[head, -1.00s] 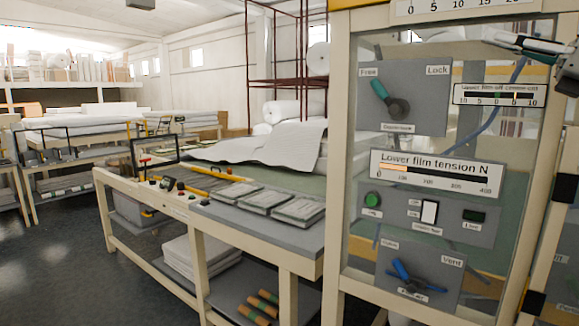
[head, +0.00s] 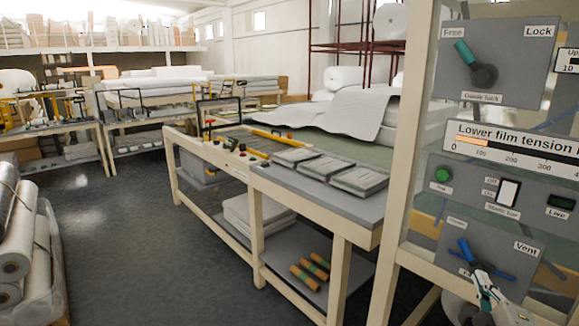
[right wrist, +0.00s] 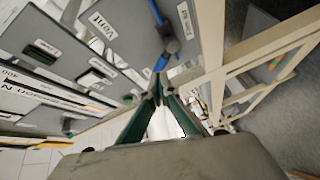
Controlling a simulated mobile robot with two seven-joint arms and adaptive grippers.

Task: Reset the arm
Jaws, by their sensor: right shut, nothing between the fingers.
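My right gripper (head: 482,274) is low at the right of the head view, in front of the lower grey panel with the Vent label (head: 526,249). Its fingers are shut and empty. In the right wrist view the fingertips (right wrist: 160,78) come together close to the blue Vent lever (right wrist: 172,46). In the head view the same blue lever (head: 465,249) slants just above the gripper; I cannot tell whether they touch. My left gripper is not in view.
A green lever (head: 465,52) sits on the upper Free/Lock panel (head: 510,75). A tension gauge (head: 520,150) and button panel (head: 460,182) lie between. A cream workbench (head: 345,215) stands left of the frame. The dark floor between is clear.

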